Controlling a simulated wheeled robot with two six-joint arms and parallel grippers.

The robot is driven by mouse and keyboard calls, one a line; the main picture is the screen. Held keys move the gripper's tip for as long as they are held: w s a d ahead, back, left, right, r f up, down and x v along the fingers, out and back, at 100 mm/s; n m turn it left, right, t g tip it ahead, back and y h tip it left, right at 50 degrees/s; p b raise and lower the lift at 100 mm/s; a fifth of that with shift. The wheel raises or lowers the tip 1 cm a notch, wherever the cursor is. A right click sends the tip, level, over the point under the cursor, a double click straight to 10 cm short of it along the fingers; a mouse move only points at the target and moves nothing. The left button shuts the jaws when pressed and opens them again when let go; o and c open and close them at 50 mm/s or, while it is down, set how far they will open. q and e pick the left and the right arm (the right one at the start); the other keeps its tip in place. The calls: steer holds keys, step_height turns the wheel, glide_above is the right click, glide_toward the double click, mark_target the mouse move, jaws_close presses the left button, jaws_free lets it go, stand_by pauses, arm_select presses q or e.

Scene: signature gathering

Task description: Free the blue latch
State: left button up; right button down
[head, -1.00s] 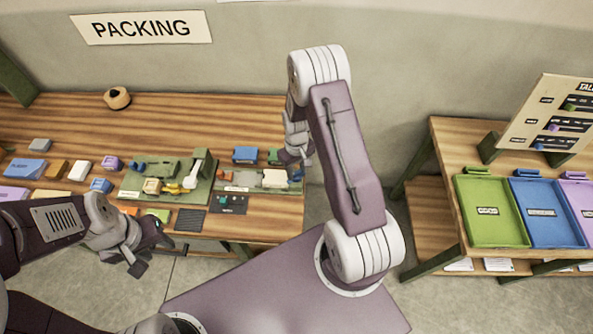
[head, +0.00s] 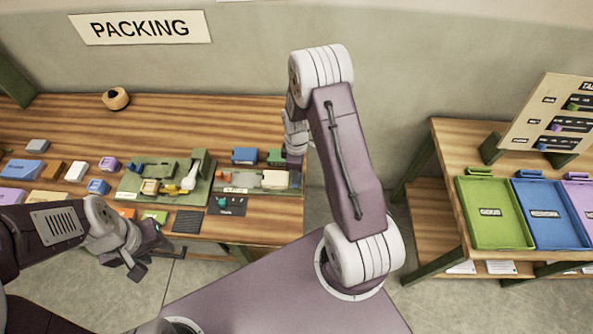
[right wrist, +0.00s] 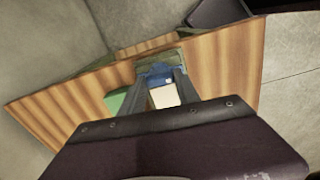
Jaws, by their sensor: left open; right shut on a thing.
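In the right wrist view, a blue piece (right wrist: 158,74), which looks like the latch, sits between the fingertips of my right gripper (right wrist: 160,82). A cream block (right wrist: 165,96) shows between the fingers, nearer the camera. In the head view my right gripper (head: 294,150) is at the table's right end, by the grey-green board (head: 236,188); its fingertips and the latch are mostly hidden there. My left gripper (head: 140,256) is open and empty, in front of the table's front edge, away from the board.
A green fixture (head: 140,190) with yellow and white parts stands left of the board. A blue block (head: 244,156) and a green block (head: 276,157) lie behind the board. Several coloured blocks fill the table's left. Trays (head: 495,237) stand on another table at right.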

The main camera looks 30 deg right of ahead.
steer(key=shift+n, duration=0.6)
steer(key=c, duration=0.9)
jaws_free()
step_height(320, 180, up, 9)
steer(key=shift+r+b, duration=0.1)
steer(key=shift+b, duration=0.85)
